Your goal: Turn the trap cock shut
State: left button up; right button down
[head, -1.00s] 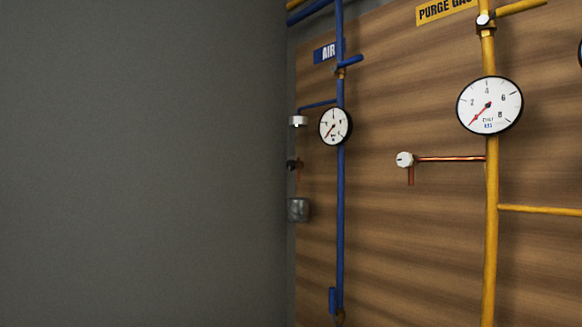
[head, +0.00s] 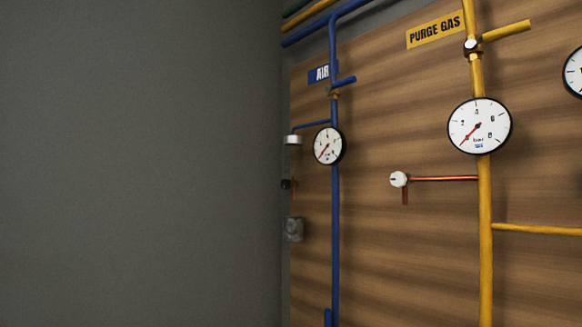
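No part is labelled as the trap cock, and I cannot tell whether it is in view. A blue pipe (head: 336,220) under the AIR sign (head: 319,74) carries a blue lever (head: 343,82) sticking out to the right. A yellow pipe (head: 485,260) under the PURGE GAS sign (head: 435,30) carries a yellow lever (head: 508,31), also pointing right. A white knob (head: 398,179) ends a thin copper branch from the yellow pipe. At the board's left edge are a small black knob (head: 287,184) and a grey block (head: 294,229). Neither gripper is in view.
The pipes run on a wooden board (head: 405,265). A small gauge (head: 328,146) sits on the blue pipe and a larger gauge (head: 479,126) on the yellow one. Another gauge (head: 574,72) is cut off at right. A bare grey wall (head: 140,165) fills the left.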

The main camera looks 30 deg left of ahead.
aim_at(286, 184)
jog(key=z, duration=0.45)
jog(key=k, duration=0.55)
jog(key=z, duration=0.25)
jog(key=i, duration=1)
jog(key=u, duration=1.35)
jog(key=i, duration=0.45)
jog(key=u, duration=0.5)
